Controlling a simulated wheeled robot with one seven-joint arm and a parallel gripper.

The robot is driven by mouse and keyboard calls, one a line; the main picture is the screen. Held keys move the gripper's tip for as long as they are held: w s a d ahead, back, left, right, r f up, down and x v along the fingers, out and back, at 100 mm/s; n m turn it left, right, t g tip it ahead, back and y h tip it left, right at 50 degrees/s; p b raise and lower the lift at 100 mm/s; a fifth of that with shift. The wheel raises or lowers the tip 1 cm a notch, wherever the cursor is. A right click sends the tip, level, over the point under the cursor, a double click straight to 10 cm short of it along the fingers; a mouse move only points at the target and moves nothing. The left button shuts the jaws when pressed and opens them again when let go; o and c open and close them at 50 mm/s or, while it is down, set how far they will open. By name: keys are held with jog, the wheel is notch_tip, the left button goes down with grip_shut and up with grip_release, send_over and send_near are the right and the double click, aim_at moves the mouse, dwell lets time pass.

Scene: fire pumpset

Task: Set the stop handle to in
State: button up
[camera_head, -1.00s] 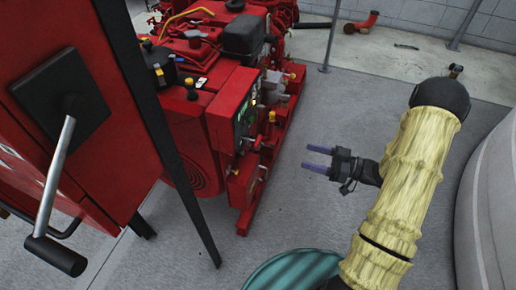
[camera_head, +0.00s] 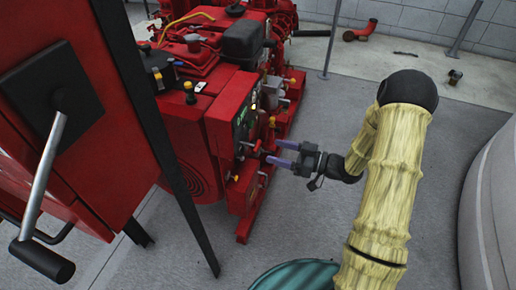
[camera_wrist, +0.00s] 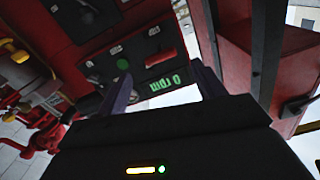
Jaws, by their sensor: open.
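The red engine pumpset carries a control panel (camera_head: 246,118) on its near right end. My gripper (camera_head: 273,152) is open and empty, its two purple fingers pointing left at the lower part of this panel, close to small knobs and fittings. In the wrist view my gripper (camera_wrist: 163,88) has one finger on either side of a green "0 rpm" display (camera_wrist: 166,82). A red bar-like handle (camera_wrist: 160,58) and a round green button (camera_wrist: 123,64) show on the panel there. I cannot tell for sure which part is the stop handle. Contact cannot be made out.
A red cabinet (camera_head: 75,150) with a grey crank handle (camera_head: 42,185) stands at the left, with a black post (camera_head: 165,140) beside it. A teal ribbed drum (camera_head: 295,277) is at the bottom. A large pale tank (camera_head: 490,210) stands at the right. Grey floor between is clear.

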aim_at(258, 145)
jog(key=b+x, duration=0.1)
jog(key=x, duration=0.6)
jog(key=shift+f, duration=0.1)
